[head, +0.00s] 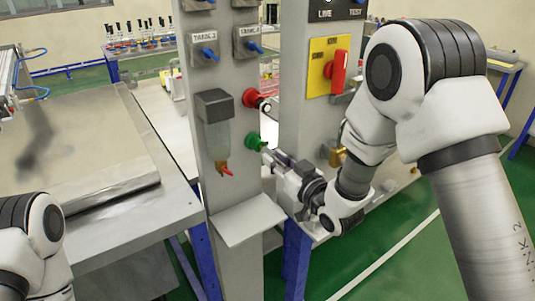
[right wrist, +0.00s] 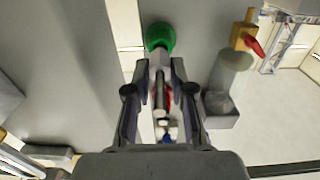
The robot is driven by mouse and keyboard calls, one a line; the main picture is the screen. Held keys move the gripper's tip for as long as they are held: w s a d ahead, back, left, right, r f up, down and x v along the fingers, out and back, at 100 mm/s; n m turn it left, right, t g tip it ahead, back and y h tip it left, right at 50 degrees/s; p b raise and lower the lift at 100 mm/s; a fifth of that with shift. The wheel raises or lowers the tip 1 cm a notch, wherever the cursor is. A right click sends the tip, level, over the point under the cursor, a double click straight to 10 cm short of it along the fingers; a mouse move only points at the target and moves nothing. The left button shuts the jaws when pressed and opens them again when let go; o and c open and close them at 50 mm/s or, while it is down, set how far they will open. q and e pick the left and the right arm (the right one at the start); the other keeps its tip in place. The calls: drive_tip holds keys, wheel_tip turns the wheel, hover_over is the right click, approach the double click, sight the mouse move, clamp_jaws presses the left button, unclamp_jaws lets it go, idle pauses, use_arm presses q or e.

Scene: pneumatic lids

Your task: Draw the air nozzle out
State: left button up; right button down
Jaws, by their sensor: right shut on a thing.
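The air nozzle (right wrist: 159,88) is a slim, pale metal rod between the fingers of my right gripper (right wrist: 160,75) in the right wrist view. Its far end meets a green round socket (right wrist: 160,38); I cannot tell whether it is still seated inside. In the head view the green socket (head: 254,141) sits on the side of the grey post, and my right gripper (head: 268,152) is shut on the nozzle just right of it. The fingers hide most of the nozzle there. My left gripper is out of view.
A red round socket (head: 252,98) sits above the green one. A clear bowl (head: 215,140) with a red-levered drain hangs on the post (head: 233,185). A second post with a red rotary switch (head: 339,72) stands to the right. A metal table (head: 70,130) is at left.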

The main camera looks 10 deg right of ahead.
drive_tip(key=shift+v, duration=0.85)
drive_tip(key=shift+s+d+r+p, duration=0.1)
drive_tip(key=shift+s+r+p, duration=0.25)
drive_tip(key=shift+r, duration=0.3)
drive_tip(key=s+d+r+p, duration=0.1)
drive_tip(key=s+r+p, duration=0.2)
drive_tip(key=r, duration=0.3)
drive_tip(key=shift+s+d+p, duration=0.2)
drive_tip(key=shift+s+p, duration=0.1)
drive_tip(key=shift+s, duration=0.25)
